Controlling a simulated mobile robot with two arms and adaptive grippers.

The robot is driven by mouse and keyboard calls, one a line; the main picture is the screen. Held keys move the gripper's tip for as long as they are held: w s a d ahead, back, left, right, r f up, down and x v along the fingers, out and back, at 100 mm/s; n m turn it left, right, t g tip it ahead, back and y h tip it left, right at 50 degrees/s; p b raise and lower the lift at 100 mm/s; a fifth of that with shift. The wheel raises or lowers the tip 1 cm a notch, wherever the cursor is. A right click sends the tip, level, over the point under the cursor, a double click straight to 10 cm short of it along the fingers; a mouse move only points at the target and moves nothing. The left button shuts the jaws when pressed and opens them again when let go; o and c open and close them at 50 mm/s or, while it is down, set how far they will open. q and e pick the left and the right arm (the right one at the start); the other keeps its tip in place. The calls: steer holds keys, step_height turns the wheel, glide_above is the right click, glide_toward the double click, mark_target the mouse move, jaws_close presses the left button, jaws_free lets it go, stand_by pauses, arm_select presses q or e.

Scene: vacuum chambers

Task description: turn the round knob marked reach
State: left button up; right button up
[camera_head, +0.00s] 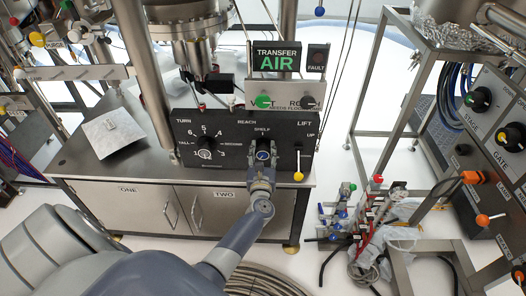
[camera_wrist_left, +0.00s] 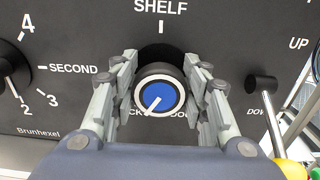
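The round knob under REACH (camera_head: 263,155) is on the black control panel, below the SHELF mark. In the left wrist view the knob (camera_wrist_left: 158,92) has a blue cap, a white ring and a white pointer aimed down and left. My left gripper (camera_head: 262,164) is at the knob, one finger on each side. In the left wrist view its fingers (camera_wrist_left: 160,75) stand apart, with the knob between them and narrow gaps beside the cap. Any contact farther back is unclear. The lower lettering is partly hidden by the gripper. My right gripper is not in view.
The TURN dial (camera_head: 205,154) is left of the knob; the LIFT lever (camera_head: 298,166) with its yellow ball is close on the right. Above stands the TRANSFER AIR sign (camera_head: 276,58) over two small valve knobs.

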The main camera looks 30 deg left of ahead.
arm_select(q)
steer(key=shift+c, duration=1.2)
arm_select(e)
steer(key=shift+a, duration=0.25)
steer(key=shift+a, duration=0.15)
